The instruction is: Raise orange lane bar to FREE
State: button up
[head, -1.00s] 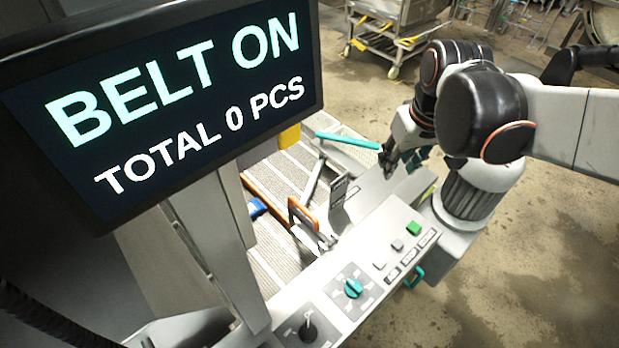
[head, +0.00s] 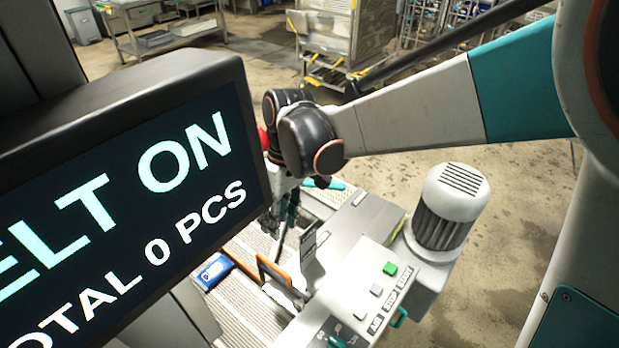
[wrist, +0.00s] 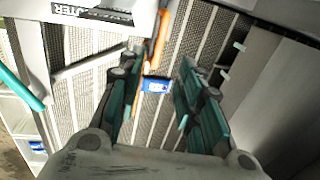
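The orange lane bar (wrist: 157,45) shows in the wrist view as a thin orange strip running over the belt, above the blue pack in the picture. In the head view an orange-edged bar (head: 274,271) stands beside the control panel; its far part is hidden. My gripper (wrist: 158,90) is open, its dark teal fingers apart with nothing held between them. The orange bar lies beyond the fingertips, and contact is not visible. In the head view my gripper (head: 283,212) hangs over the belt, partly hidden by the screen. I cannot read a FREE mark.
A screen (head: 130,190) reading BELT ON blocks much of the left. A blue pack (head: 214,270) lies on the belt. A teal bar (head: 323,183) is beyond my gripper. A button panel (head: 375,290) and a grey motor (head: 446,210) stand to the right.

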aim_at(276, 266)
jog(key=f+b, duration=0.1)
jog(key=f, duration=0.3)
jog(key=s+a+f+b, duration=0.1)
jog(key=f+b, duration=0.1)
jog(key=f, duration=0.2)
jog(key=s+f+b, duration=0.1)
jog(key=f, duration=0.4)
jog(key=shift+s+a+b, duration=0.15)
jog(key=shift+a+b, duration=0.15)
jog(key=shift+a, duration=0.05)
grip_shut()
